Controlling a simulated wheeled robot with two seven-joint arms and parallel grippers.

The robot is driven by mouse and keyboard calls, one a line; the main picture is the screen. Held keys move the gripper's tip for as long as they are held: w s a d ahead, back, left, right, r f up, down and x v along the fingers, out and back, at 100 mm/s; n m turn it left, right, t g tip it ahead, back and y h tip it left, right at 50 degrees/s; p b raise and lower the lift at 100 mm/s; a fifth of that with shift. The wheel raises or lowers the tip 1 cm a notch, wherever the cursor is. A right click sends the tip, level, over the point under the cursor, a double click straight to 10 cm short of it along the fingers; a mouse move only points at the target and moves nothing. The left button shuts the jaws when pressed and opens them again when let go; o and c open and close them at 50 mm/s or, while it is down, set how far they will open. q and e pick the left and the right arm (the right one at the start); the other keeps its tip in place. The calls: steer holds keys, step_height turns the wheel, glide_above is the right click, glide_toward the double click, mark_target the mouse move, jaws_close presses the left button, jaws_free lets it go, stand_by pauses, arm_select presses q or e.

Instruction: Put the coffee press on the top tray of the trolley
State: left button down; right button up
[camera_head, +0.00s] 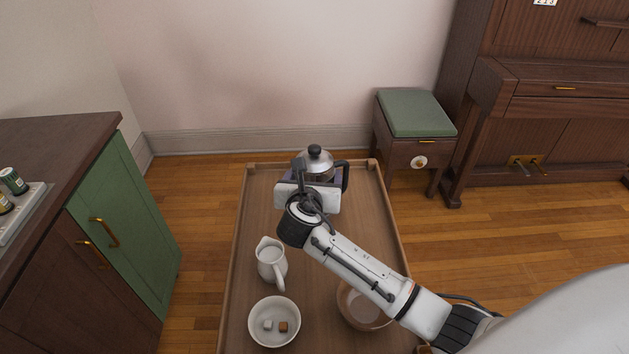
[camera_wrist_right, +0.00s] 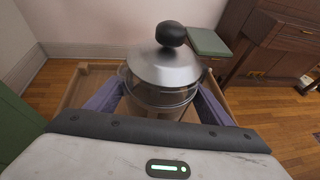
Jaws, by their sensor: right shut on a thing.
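The coffee press (camera_head: 317,163) has a shiny metal lid, a black knob and a dark handle at its right. It is at the far end of the trolley's wooden top tray (camera_head: 332,247). My right gripper (camera_wrist_right: 155,99) is shut on the coffee press, with a purple-grey finger on each side of its body. The press looks upright in the right wrist view. Its base is hidden by my gripper and wrist, so I cannot tell whether it touches the tray. My left gripper is not in view.
A white jug (camera_head: 271,260), a white bowl (camera_head: 274,322) with two small cubes, and a clear brownish bowl (camera_head: 360,308) stand on the nearer part of the tray. A green-topped stool (camera_head: 415,113) is beyond the tray's right corner. A cabinet (camera_head: 127,227) stands left.

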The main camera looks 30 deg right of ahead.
steer(key=shift+f, duration=0.35)
steer(key=o, duration=1.6)
steer(key=shift+f, duration=0.2)
steer(key=shift+c, duration=0.2)
steer(key=shift+r, duration=0.1)
steer(key=p+v, duration=0.1)
steer(key=v, duration=1.1)
steer(key=shift+a, duration=0.1)
